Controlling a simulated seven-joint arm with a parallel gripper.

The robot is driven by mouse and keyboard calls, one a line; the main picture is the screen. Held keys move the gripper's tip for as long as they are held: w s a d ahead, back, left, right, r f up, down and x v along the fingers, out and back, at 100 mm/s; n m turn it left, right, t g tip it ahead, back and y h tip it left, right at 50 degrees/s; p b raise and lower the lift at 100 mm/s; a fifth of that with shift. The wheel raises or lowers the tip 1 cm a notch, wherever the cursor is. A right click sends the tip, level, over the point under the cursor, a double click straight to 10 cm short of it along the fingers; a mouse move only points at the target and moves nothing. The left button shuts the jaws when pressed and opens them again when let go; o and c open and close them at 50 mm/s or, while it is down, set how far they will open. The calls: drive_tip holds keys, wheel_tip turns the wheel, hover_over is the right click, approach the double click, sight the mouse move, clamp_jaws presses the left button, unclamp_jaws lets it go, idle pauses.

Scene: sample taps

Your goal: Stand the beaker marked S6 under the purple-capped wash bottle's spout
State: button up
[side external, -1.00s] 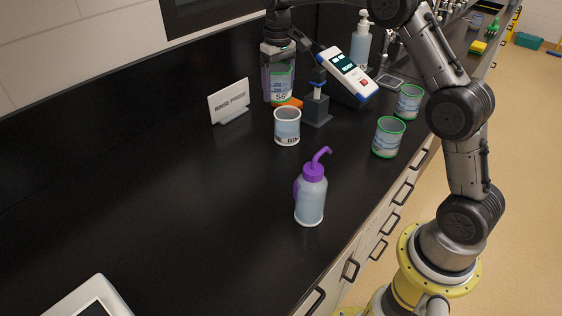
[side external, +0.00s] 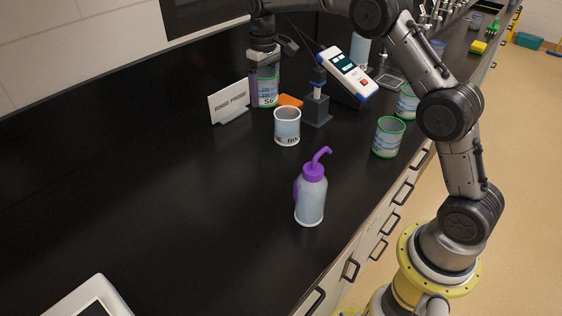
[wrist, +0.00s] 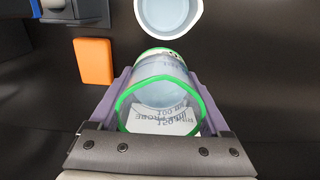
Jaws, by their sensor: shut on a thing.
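The beaker marked S6 (side external: 268,99) has a green rim and is at the back of the black bench, just right of the sign. My gripper (side external: 264,75) comes down over it from above and is shut on its sides. In the wrist view the beaker (wrist: 163,95) sits between the two purple-grey fingers of my gripper (wrist: 160,110). Whether its base touches the bench is hard to tell. The purple-capped wash bottle (side external: 311,197) stands nearer the front, its purple spout (side external: 322,155) bent toward the upper right. The bench under the spout tip is bare.
A white-rimmed beaker (side external: 287,127) stands between the held beaker and the bottle. A rinse-probe sign (side external: 229,101), an orange block (side external: 290,101) and a probe stand (side external: 317,107) are close by. A green-rimmed beaker (side external: 388,138) stands right. The bench's left middle is clear.

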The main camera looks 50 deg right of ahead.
drive_tip(key=a, duration=0.5)
drive_tip(key=s+d+r, duration=0.2)
drive_tip(key=s+d, duration=0.1)
drive_tip(key=s, duration=1)
drive_tip(key=s+d+r, duration=0.3)
drive_tip(key=s, duration=1.1)
approach(314, 140)
drive_tip(key=shift+s+a+f, duration=0.2)
drive_tip(key=shift+s+f, duration=0.6)
drive_tip(key=shift+w+d+f, duration=0.15)
drive_tip(key=shift+w+f, duration=0.4)
drive_tip(key=shift+f, duration=0.2)
drive_tip(key=shift+w+f, duration=0.2)
drive_tip(key=shift+f, duration=1.5)
